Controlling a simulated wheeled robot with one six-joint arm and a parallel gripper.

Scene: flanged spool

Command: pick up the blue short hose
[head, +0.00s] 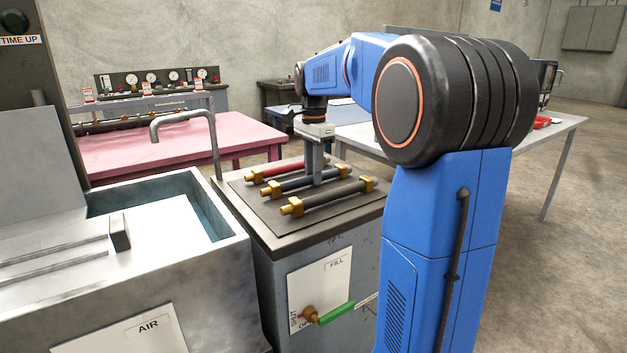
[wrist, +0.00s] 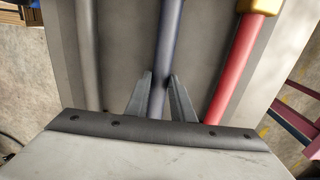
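The blue short hose (head: 297,184) lies between two other hoses on the dark mat of the bench, with a brass fitting at its near end. My gripper (head: 318,180) points straight down over its middle part. In the wrist view the blue hose (wrist: 163,40) runs between the two fingers of my gripper (wrist: 160,80), one finger close along each side. Whether the fingers press on the hose is not clear. The hose shows no visible lift from the mat.
A red hose (head: 283,171) lies behind and a dark grey hose (head: 330,196) in front, both near my fingers. The mat (head: 285,227) tops a grey bench. A pink table (head: 150,150) stands behind.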

